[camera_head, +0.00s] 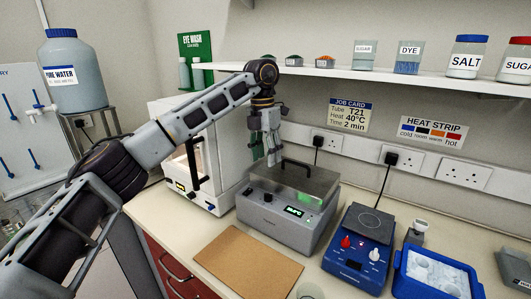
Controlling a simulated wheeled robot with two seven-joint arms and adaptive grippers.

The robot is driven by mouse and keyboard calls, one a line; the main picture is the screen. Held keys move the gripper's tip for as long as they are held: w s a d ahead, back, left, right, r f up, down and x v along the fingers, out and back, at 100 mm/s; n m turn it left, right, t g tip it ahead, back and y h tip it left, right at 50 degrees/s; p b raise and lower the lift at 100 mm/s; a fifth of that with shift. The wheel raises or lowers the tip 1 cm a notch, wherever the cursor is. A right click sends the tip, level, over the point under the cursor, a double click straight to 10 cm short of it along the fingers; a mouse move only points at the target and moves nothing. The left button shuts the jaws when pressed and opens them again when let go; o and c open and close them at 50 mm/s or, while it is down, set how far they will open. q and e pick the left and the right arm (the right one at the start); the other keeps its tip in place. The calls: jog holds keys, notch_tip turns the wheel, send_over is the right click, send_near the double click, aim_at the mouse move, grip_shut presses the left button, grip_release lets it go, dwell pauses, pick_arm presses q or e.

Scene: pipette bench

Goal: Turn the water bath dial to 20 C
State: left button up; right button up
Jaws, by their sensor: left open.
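The water bath (283,228) is a grey box with a clear lid and a dark handle, standing on the bench in the middle of the view. Its front panel has a lit green display (293,211), too small to read. A small round dial (268,197) sits left of the display; its setting cannot be read. My left gripper (266,160) is open and points down, above the rear left part of the bath. It looks apart from the dial, and nothing shows between its fingers. My right gripper is out of view.
A white machine (220,160) stands close left of the bath. A blue hotplate (358,250) and a blue ice tray (438,275) are to the right. A brown mat (248,262) lies in front. A shelf (400,77) overhangs.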

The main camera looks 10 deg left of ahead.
pick_arm(q)
jog(key=shift+r, duration=0.25)
jog(key=shift+c, duration=1.3)
jog(key=shift+f, duration=0.35)
jog(key=c, duration=0.4)
jog(key=shift+g, duration=0.7)
jog(key=f, duration=0.1)
jog(key=a+f+p, duration=0.1)
jog(key=f, duration=0.1)
jog(key=a+f+p, duration=0.1)
jog(key=shift+s+f, duration=0.15)
jog(key=shift+s, duration=0.1)
grip_shut()
jog(key=s+d+r+n+t+y+p, duration=0.1)
jog(key=s+d+n+t+p, duration=0.3)
jog(key=s+n, duration=0.3)
jog(key=s+d, duration=0.1)
jog(key=s, duration=0.2)
jog(key=shift+r+t, duration=0.2)
jog(key=shift+t, duration=0.1)
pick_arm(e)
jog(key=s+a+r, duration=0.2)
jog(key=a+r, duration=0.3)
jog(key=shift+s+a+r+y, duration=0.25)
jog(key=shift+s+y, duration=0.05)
